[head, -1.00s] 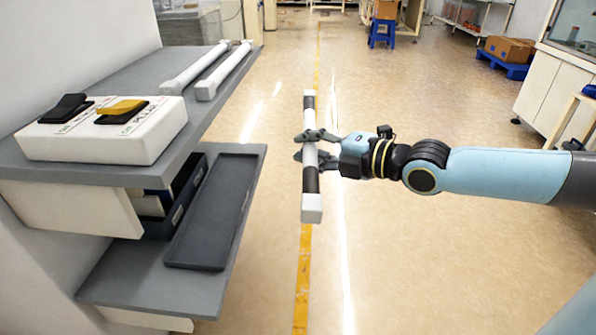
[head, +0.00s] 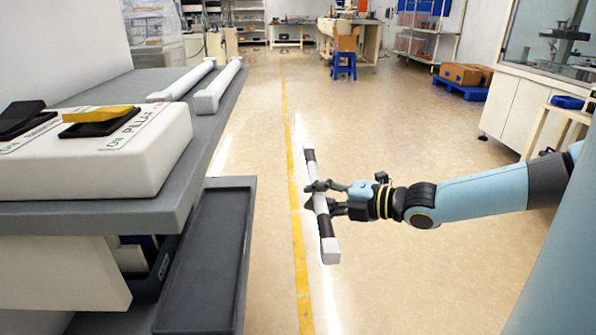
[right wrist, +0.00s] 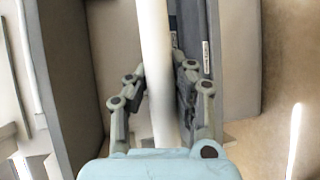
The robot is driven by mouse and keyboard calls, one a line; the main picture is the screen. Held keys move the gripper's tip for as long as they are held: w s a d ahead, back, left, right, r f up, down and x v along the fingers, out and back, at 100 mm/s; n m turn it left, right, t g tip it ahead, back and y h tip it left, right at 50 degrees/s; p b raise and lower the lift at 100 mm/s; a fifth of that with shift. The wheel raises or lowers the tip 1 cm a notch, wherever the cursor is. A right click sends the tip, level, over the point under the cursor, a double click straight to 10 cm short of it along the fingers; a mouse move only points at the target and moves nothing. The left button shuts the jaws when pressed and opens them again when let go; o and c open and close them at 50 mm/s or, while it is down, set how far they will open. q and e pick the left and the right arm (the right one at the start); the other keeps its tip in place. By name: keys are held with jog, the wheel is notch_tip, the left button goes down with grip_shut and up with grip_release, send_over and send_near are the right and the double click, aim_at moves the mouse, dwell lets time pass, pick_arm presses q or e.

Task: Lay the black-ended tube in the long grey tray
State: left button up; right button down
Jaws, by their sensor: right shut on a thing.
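My right gripper (head: 327,197) is shut around the middle of the black-ended tube (head: 320,203). The tube has a white middle, black bands towards both ends and a pale square end cap nearest me. It is held in the air above open floor, its long axis pointing away from me. The tube's white middle (right wrist: 156,70) also shows between the fingers (right wrist: 160,105) in the right wrist view. The long grey tray (head: 247,225) lies on the lower shelf, left of the tube and apart from it. The tray looks empty; its near end is low in the head view. My left gripper is not in view.
The grey upper shelf (head: 110,214) overhangs left of the tray. It bears a white switch box (head: 90,170) and two white tubes (head: 183,80) (head: 217,90). A dark blue bin (head: 150,268) sits under it. The floor around the held tube is clear.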

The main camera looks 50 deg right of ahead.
notch_tip(320, 180, down, 6)
jog(key=b, duration=0.4)
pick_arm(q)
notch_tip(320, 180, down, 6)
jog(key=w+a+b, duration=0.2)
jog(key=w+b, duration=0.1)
pick_arm(e)
jog(key=w+a, duration=0.3)
jog(key=w, duration=0.1)
jog(key=w+a+b, duration=0.1)
jog(key=w+a, duration=0.7)
jog(key=w, duration=0.1)
jog(key=shift+w+r+b, duration=0.1)
jog(key=shift+r+b, duration=0.1)
jog(key=shift+b, duration=0.15)
send_over(212, 253)
jog(key=shift+f, duration=0.2)
notch_tip(212, 253, down, 2)
jog(key=shift+f+b, duration=0.1)
jog(key=shift+b, duration=1.1)
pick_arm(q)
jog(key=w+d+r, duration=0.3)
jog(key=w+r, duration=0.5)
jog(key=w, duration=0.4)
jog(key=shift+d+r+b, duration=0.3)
pick_arm(e)
jog(key=shift+f, duration=0.2)
